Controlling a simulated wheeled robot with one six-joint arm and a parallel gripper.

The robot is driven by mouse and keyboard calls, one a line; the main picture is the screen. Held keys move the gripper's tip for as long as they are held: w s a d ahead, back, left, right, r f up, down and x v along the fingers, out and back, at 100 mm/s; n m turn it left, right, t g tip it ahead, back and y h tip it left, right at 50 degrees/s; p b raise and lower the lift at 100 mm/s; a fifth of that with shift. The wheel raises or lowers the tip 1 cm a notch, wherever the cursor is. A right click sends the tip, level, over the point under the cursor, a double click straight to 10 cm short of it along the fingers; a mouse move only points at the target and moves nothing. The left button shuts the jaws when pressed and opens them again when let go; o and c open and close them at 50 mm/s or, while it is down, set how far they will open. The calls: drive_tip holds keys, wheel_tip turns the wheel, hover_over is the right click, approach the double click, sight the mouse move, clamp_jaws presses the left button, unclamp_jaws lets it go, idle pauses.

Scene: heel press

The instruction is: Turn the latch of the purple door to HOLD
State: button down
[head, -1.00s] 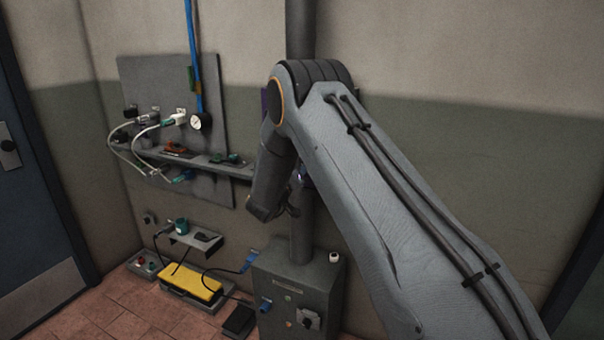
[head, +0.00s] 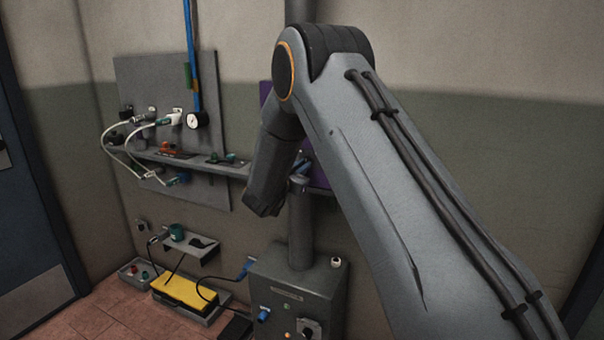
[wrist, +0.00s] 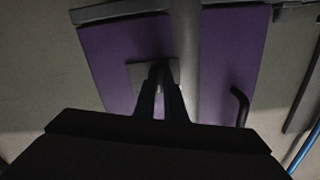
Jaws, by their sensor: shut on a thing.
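The purple door (wrist: 225,60) fills much of the wrist view, to both sides of a grey upright post. In the head view a strip of the purple door (head: 320,178) shows behind my arm. A small pale plate with the dark latch (wrist: 157,66) is on the door. My gripper (wrist: 160,76) is shut on the latch, its two dark fingers against the plate. The latch's setting and any HOLD mark cannot be read. In the head view my arm mostly hides the gripper and latch.
A black bent handle (wrist: 240,105) stands on the door right of my fingers. A grey box (head: 295,285) with knobs stands below. A grey wall panel (head: 160,85) with hoses and a shelf is at left. A yellow case (head: 184,291) lies low at left.

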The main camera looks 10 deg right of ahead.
drive_tip(key=m+b, duration=0.4)
drive_tip(key=m, duration=0.1)
drive_tip(key=shift+m, duration=0.4)
drive_tip(key=shift+b, duration=0.35)
drive_tip(key=c, duration=1.8)
unclamp_jaws()
drive_tip(key=b+v, duration=0.1)
drive_tip(key=v, duration=0.6)
drive_tip(key=shift+s+a, duration=0.2)
drive_tip(key=shift+s, duration=0.15)
